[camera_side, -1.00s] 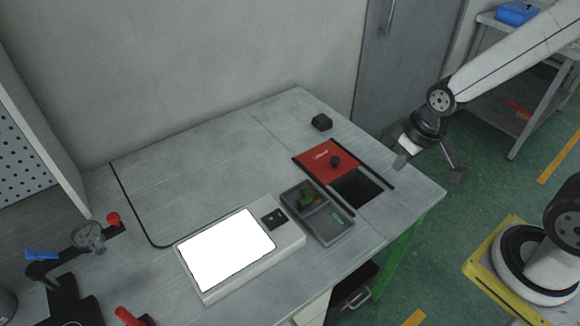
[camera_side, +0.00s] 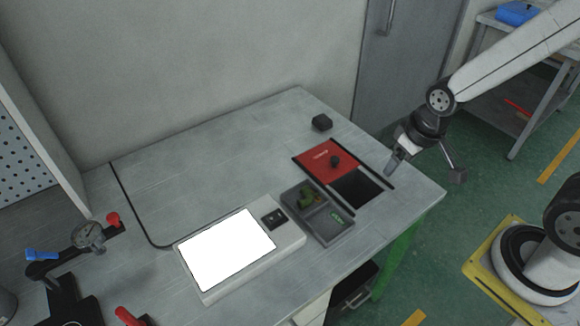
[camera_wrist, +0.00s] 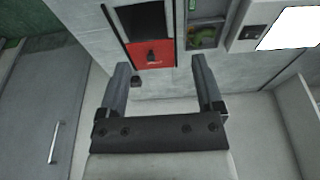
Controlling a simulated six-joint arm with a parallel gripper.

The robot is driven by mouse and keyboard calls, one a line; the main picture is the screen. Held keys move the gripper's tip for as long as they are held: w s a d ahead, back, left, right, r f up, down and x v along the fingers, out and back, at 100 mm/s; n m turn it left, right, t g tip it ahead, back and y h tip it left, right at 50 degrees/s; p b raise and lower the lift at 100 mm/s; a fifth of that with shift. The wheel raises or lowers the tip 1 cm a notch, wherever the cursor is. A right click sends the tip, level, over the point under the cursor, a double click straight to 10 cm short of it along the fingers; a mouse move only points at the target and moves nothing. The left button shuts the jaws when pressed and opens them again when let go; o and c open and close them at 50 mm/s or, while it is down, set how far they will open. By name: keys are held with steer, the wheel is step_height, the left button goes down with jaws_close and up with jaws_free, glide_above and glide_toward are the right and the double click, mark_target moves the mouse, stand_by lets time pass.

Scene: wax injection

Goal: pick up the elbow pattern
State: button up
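A grey two-compartment tray (camera_side: 322,236) sits on the workbench. A small green, curved-looking piece (camera_side: 309,197) lies in its back compartment, with a smaller light-green piece (camera_side: 337,217) in the front one. The back piece also shows in the wrist view (camera_wrist: 206,36); which one is the elbow pattern is too small to tell for sure. My gripper (camera_wrist: 160,61) is open, with nothing between its fingers. In the side view my gripper (camera_side: 393,165) hangs above the bench's right edge, to the right of the tray and apart from it.
A red panel (camera_side: 318,155) with a black knob and a dark opening (camera_side: 356,188) lie between tray and gripper. A white lit panel (camera_side: 227,250) is left of the tray. A black block (camera_side: 322,122) stands behind. The bench's back left is clear.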

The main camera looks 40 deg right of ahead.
stand_by(0.3)
steer(key=w+a+f+m+y, duration=0.1)
steer(key=w+f+m+y, duration=0.4)
steer(key=w+m, duration=0.3)
steer(key=w+a+f+m+y, duration=0.1)
steer(key=w+f+m+y, duration=0.5)
steer(key=w+m+y, duration=0.2)
steer(key=shift+w+a+m, duration=0.2)
steer(key=shift+a+m, duration=0.2)
steer(key=shift+m, duration=0.7)
glide_toward(305, 191)
steer(key=shift+s+a+f, duration=0.1)
steer(key=shift+a+f, duration=0.25)
steer(key=shift+a, duration=0.35)
steer(key=shift+s+a+f, duration=0.1)
steer(key=shift+a+f, duration=0.25)
steer(key=shift+a, duration=0.4)
